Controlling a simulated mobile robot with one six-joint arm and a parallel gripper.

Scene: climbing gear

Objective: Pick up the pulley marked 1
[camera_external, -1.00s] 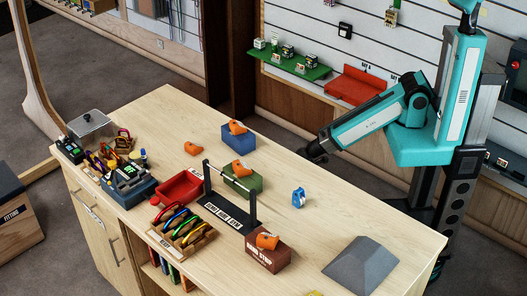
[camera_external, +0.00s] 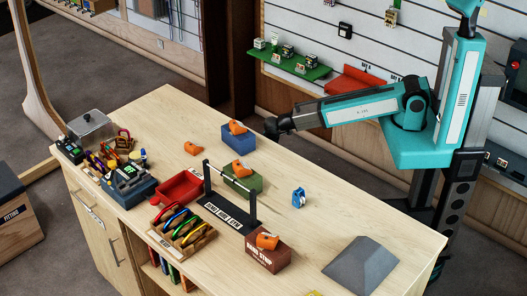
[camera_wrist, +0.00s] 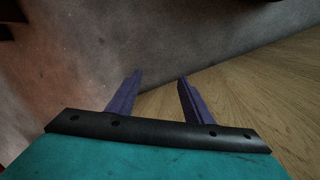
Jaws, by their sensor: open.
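Several small orange devices stand on the wooden table: one on a blue block (camera_external: 238,142), one on a green block (camera_external: 243,184), one on a brown block (camera_external: 268,258), and one loose orange piece (camera_external: 191,148) on the bare top. A blue device (camera_external: 298,198) stands on the table right of the rack. No number is readable on any, so I cannot tell which is the pulley marked 1. My gripper (camera_external: 271,128) is above the table's far edge, right of the blue block. In the wrist view its two fingers (camera_wrist: 156,76) are apart, with nothing between them.
A black rack with a bar (camera_external: 229,214), a red tray (camera_external: 168,190) and a wooden organizer of carabiners (camera_external: 205,240) stand mid-table. A grey wedge-shaped block (camera_external: 360,266) is at the front right. The table top (camera_external: 330,225) around the blue device is clear.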

